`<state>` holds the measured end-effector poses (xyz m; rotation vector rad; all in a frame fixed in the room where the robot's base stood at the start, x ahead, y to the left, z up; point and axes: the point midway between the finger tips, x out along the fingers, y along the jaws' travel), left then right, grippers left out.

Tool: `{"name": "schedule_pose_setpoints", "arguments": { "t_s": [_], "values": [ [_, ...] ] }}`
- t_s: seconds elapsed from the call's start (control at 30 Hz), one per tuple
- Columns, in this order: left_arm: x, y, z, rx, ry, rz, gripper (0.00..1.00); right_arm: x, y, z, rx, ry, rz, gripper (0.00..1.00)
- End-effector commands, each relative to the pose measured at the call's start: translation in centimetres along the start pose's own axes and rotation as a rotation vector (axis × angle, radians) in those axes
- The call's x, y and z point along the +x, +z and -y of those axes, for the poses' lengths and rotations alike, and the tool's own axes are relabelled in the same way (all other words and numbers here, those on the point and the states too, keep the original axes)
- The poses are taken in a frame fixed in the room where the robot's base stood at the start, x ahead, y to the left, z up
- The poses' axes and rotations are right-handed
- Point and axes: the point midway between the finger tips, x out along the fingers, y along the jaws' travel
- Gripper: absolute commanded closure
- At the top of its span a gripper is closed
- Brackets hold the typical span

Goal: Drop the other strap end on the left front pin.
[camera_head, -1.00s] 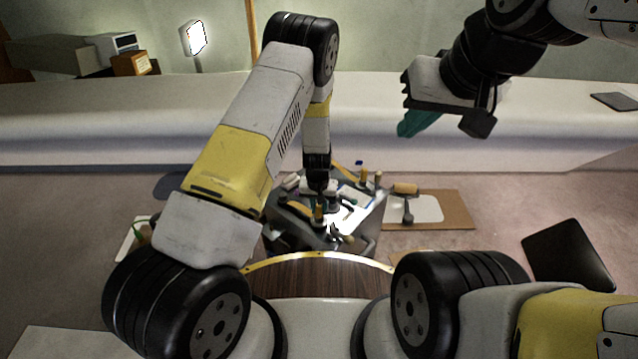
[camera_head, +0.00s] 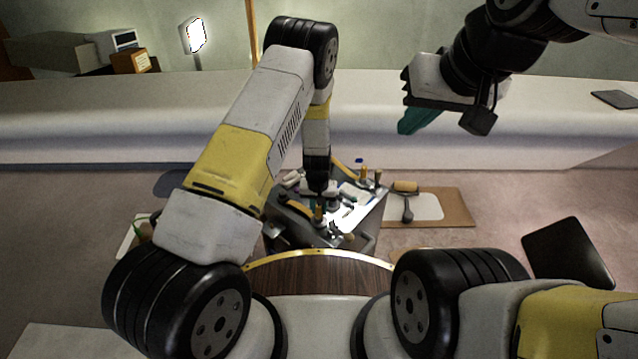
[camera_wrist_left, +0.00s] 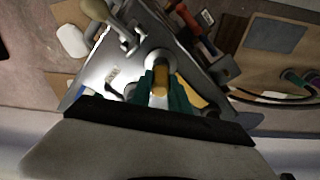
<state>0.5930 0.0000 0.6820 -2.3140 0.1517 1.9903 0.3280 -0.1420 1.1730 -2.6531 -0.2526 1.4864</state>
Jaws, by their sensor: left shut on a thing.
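My left gripper (camera_head: 318,203) is low over the grey workbench top (camera_head: 362,218). In the left wrist view its green fingers (camera_wrist_left: 162,88) are closed around a small yellow-tan piece (camera_wrist_left: 160,80), which I take to be the strap end. A pale round ring or base shows around that piece, and I cannot tell whether it touches a pin. The rest of the strap and the left front pin are not clearly distinguishable behind my gripper. My right gripper (camera_head: 416,121), with teal fingers, is raised at the right, away from the bench; its finger gap is not clear.
Several small tools and upright posts crowd the bench top. A brown board (camera_head: 455,210) with a brush-like tool (camera_head: 407,200) lies right of it. A black panel (camera_head: 567,253) lies further right. A long white ledge (camera_head: 480,125) runs behind.

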Motion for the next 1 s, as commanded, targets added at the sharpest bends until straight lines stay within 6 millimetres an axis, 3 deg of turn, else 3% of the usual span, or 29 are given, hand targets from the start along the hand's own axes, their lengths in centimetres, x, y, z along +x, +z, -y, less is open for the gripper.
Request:
{"name": "schedule_pose_setpoints", "arguments": {
  "t_s": [0.43,0.47,0.57,0.8,0.93,1.0],
  "values": [
    [0.33,0.05,-0.02,0.0,0.0,0.0,1.0,0.0,0.0,0.0,0.0,0.0,0.0,1.0],
    [0.33,0.05,-0.02,0.0,0.0,0.0,0.75,0.0,0.0,0.0,0.0,0.0,0.0,1.0],
    [0.33,0.06,-0.02,0.0,0.0,0.0,0.55,0.0,0.0,0.0,0.0,0.0,0.0,1.0],
    [0.33,0.07,-0.02,0.0,0.0,0.0,0.53,0.0,0.0,0.0,0.0,0.0,0.0,1.0],
    [0.34,0.09,-0.02,0.0,0.0,0.0,0.28,0.0,0.0,0.0,0.0,0.0,0.0,1.0],
    [0.34,0.08,-0.01,0.0,0.0,0.0,0.28,0.0,0.0,0.0,0.0,0.0,0.0,1.0]
  ]
}}
